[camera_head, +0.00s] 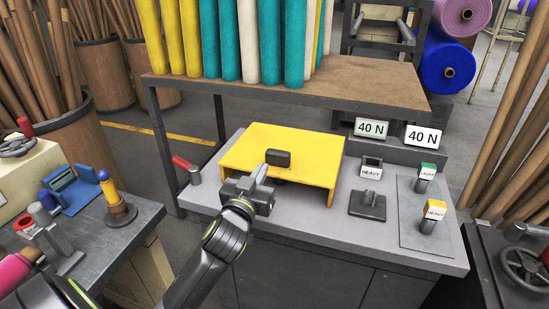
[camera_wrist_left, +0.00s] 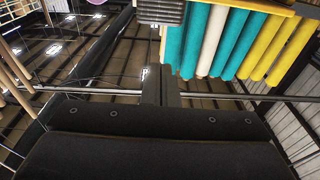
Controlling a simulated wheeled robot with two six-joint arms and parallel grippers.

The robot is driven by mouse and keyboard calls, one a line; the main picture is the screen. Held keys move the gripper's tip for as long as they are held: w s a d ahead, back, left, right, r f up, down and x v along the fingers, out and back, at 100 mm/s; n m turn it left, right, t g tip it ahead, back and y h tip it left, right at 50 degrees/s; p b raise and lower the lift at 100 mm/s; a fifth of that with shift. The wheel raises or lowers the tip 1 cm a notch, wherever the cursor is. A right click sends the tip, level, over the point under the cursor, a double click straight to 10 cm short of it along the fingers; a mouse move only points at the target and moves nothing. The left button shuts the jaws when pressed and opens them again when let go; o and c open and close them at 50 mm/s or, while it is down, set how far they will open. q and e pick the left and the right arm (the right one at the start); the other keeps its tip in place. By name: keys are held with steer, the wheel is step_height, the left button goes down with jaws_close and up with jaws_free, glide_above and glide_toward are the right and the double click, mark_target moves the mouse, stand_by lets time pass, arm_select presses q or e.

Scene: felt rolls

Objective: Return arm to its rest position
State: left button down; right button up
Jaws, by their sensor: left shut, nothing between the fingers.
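My left gripper (camera_head: 262,172) is at the front edge of a yellow stand (camera_head: 290,147) on the grey bench, in front of a small black block (camera_head: 278,157). In the head view the block appears just beyond the fingertips, and I cannot tell whether they touch. In the left wrist view the two fingers (camera_wrist_left: 160,86) are together with nothing between them. A dark ribbed object (camera_wrist_left: 161,11) shows above them at the top edge. My right gripper is in neither view.
A brown shelf (camera_head: 330,80) with yellow, teal and cream rolls stands behind the bench. To the right are a block marked HEAVY (camera_head: 371,168), a dark pad (camera_head: 367,204), and green-topped (camera_head: 427,172) and yellow-topped (camera_head: 434,211) pieces. A second bench (camera_head: 95,232) with tools is at left.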

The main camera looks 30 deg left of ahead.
arm_select(q)
steer(key=s+f+g, duration=0.7)
steer(key=s+f, duration=0.4)
steer(key=f, duration=0.4)
steer(key=s+d+f+m+g+h, duration=0.15)
steer(key=s+f+g, duration=0.25)
steer(key=s, duration=0.5)
steer(key=s+d+f+m+g+h, duration=0.15)
steer(key=s+f+g, duration=0.3)
steer(key=s, duration=0.55)
step_height(320, 180, down, 24)
steer(key=a+n, duration=0.1)
steer(key=a, duration=0.1)
steer(key=s+d+f+g+p, duration=0.1)
steer(key=s+f+g, duration=0.1)
steer(key=s+f, duration=1.3)
steer(key=shift+d+f, duration=0.4)
steer(key=shift+f, duration=0.05)
